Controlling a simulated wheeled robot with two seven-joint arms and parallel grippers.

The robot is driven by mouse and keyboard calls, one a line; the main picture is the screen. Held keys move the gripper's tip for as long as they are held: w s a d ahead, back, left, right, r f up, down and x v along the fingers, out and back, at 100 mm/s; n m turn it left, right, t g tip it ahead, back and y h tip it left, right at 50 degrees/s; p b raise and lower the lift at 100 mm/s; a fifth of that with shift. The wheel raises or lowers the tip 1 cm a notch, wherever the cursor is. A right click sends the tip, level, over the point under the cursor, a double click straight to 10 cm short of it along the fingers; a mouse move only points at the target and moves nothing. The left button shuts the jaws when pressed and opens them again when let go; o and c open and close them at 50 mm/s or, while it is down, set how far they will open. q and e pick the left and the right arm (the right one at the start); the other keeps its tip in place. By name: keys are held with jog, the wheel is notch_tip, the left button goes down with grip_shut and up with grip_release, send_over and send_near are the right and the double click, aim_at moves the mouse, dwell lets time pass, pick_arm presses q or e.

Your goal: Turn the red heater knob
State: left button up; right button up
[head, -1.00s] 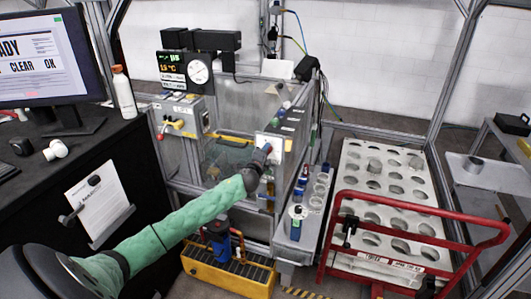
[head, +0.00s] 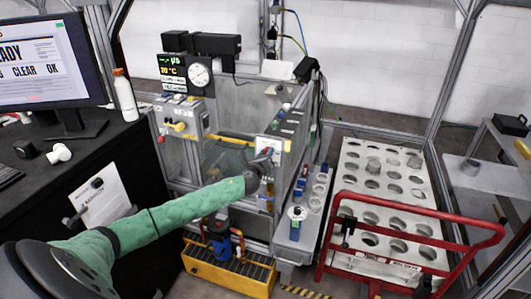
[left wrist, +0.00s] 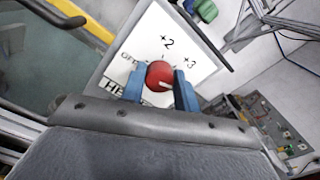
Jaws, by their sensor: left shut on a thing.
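The red heater knob (left wrist: 159,76) sits on a white plate (left wrist: 185,38) marked "+2", "+3" and a partly hidden word beginning "HE". A pale mark shows on the knob's lower right; which label it points to is unclear. My left gripper (left wrist: 160,84) has its blue fingers on either side of the knob, shut on it. In the head view the left gripper (head: 267,158) is at the white plate on the grey cabinet's front, and it hides the knob. My right gripper is not in view.
A bench with a monitor (head: 45,60) and white bottle (head: 125,95) is at left. A yellow crate (head: 230,272) stands below my arm. A red-handled cart (head: 420,210) is at right.

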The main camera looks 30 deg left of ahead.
pick_arm(q)
jog(key=m, duration=0.1)
jog(key=m+p, duration=0.1)
jog(key=m, duration=0.1)
jog(key=shift+d+f+m, duration=0.1)
jog(key=shift+f+m, duration=0.1)
jog(key=shift+m, duration=0.1)
jog(key=o, duration=0.8)
jog(key=shift+o, duration=0.8)
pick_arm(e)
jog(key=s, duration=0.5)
pick_arm(q)
jog(key=b+v, duration=0.3)
jog(key=v, duration=0.4)
jog(key=shift+s, duration=0.4)
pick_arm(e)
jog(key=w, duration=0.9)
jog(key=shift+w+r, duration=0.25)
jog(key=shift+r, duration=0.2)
